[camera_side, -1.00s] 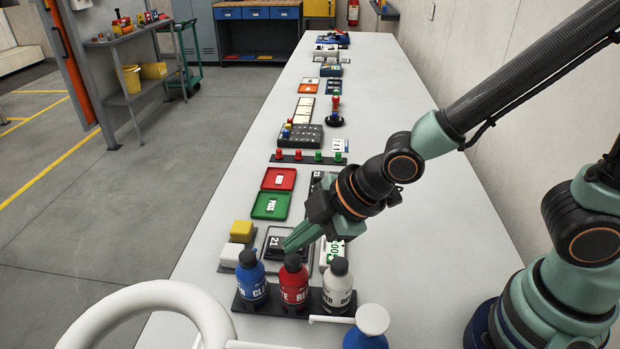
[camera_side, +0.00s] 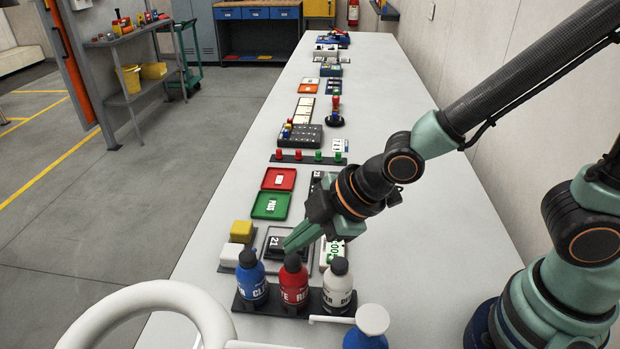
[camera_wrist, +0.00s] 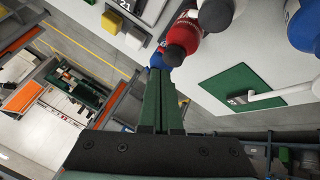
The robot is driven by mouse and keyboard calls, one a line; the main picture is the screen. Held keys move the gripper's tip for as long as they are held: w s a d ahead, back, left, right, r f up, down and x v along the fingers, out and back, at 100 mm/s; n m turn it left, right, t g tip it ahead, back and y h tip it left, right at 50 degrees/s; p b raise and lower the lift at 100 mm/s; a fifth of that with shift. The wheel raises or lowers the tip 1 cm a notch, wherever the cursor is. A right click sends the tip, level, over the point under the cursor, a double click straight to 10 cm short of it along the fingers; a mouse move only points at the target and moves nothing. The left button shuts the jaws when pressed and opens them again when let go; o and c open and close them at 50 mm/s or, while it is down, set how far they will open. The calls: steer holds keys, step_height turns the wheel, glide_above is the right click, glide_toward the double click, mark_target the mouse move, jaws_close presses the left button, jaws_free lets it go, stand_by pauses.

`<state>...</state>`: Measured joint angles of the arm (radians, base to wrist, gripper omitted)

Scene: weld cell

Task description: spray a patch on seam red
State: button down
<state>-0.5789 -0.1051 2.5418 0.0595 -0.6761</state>
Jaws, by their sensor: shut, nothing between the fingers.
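A blue bottle (camera_side: 250,283), a red bottle (camera_side: 294,287) and a white bottle (camera_side: 338,291) stand upright in a dark rack (camera_side: 270,311). The red bottle also shows in the wrist view (camera_wrist: 183,34). I cannot make out which thing is the seam.
A yellow block (camera_side: 241,231) and a white block (camera_side: 233,255) sit left of the tray. Red (camera_side: 279,179) and green (camera_side: 270,206) trays lie beyond.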

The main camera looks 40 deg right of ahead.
mark_target(298, 258)
stand_by(0.4)
steer(key=shift+w+d+f, duration=0.1)
steer(key=shift+f, duration=0.35)
steer(key=shift+f, duration=0.45)
stand_by(0.9)
steer(key=shift+r, duration=0.9)
steer(key=shift+r, duration=2.5)
stand_by(0.6)
